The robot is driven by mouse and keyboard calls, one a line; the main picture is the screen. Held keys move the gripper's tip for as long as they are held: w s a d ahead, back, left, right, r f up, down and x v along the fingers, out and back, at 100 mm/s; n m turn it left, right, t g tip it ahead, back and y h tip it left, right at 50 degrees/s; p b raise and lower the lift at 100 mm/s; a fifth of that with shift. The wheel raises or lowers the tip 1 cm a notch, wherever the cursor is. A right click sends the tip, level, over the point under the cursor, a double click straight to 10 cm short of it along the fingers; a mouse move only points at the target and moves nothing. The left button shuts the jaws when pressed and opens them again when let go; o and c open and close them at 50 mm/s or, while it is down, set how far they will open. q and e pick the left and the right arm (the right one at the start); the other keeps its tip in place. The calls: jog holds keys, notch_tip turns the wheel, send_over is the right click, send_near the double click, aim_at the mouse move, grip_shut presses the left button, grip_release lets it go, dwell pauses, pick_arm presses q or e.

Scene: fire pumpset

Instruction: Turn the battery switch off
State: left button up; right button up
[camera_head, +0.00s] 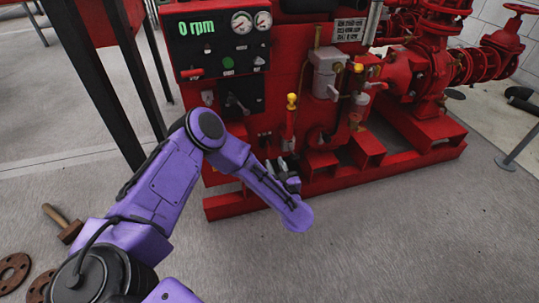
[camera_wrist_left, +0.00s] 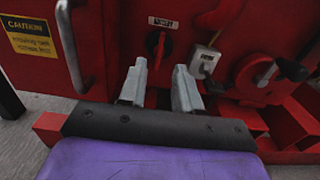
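A red rotary switch (camera_wrist_left: 158,46) on a black backing, below a small white label, is on the red panel in the left wrist view. I take it for the battery switch. Its handle looks roughly upright. My left gripper (camera_wrist_left: 159,88) is open and empty, with its two grey fingers pointing toward the panel, just below the switch and apart from it. In the head view the left gripper (camera_head: 286,178) is low in front of the red pump unit. I cannot make out the switch clearly there. My right gripper is not in view.
A grey box with a knob (camera_wrist_left: 205,60) sits right of the switch. A door with a metal handle (camera_wrist_left: 72,45) and caution sign (camera_wrist_left: 28,36) is left. The control panel (camera_head: 218,48) reads 0 rpm. A mallet (camera_head: 63,222) lies on the floor.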

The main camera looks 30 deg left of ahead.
aim_at(268, 149)
pick_arm(q)
jog(key=x, duration=0.1)
jog(key=b+x, duration=0.1)
jog(key=x, duration=0.2)
jog(key=shift+a+f+b, duration=0.1)
jog(key=shift+f+b, duration=0.2)
jog(key=x, duration=0.2)
jog(key=shift+w+a+r+b, duration=0.1)
jog(key=shift+w+a+b, duration=0.15)
jog(key=shift+b, duration=0.15)
jog(key=shift+w+a+r, duration=0.15)
jog(key=shift+w+a, duration=0.05)
jog(key=shift+w, duration=0.05)
grip_shut()
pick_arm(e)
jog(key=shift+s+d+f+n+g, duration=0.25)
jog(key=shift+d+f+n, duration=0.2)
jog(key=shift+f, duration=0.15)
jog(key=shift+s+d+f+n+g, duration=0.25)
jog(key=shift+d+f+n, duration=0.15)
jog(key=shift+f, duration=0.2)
